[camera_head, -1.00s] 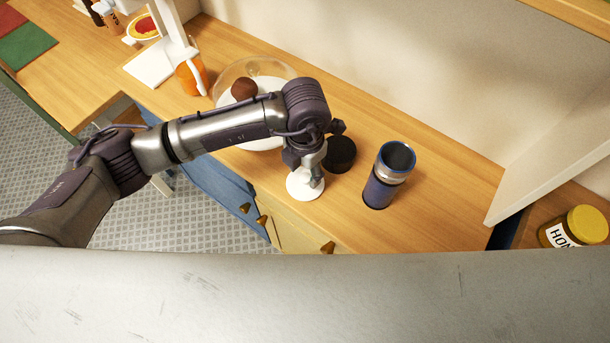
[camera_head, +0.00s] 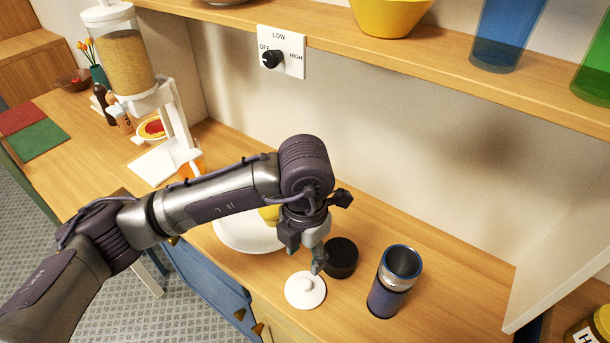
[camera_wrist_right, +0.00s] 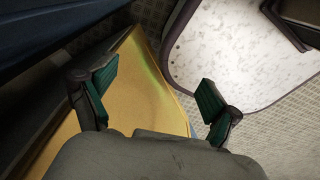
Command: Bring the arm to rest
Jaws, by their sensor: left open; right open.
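My left arm reaches in from the left over the wooden counter. Its left gripper (camera_head: 314,252) points down, open and empty, just above and behind a small white lid (camera_head: 305,291) with a knob. The lid lies on the counter and the fingers look apart from it. A round black lid or disc (camera_head: 342,257) lies right beside the gripper. In the right wrist view my right gripper (camera_wrist_right: 152,98) is open with nothing between its green-padded fingers. It is above the floor, in front of a yellow panel (camera_wrist_right: 140,90).
A blue tumbler (camera_head: 392,282) stands right of the black disc. A white plate (camera_head: 240,234) is partly hidden behind my left arm. A white dispenser (camera_head: 127,52) stands at the left. A shelf (camera_head: 330,38) and a dial (camera_head: 272,58) are above.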

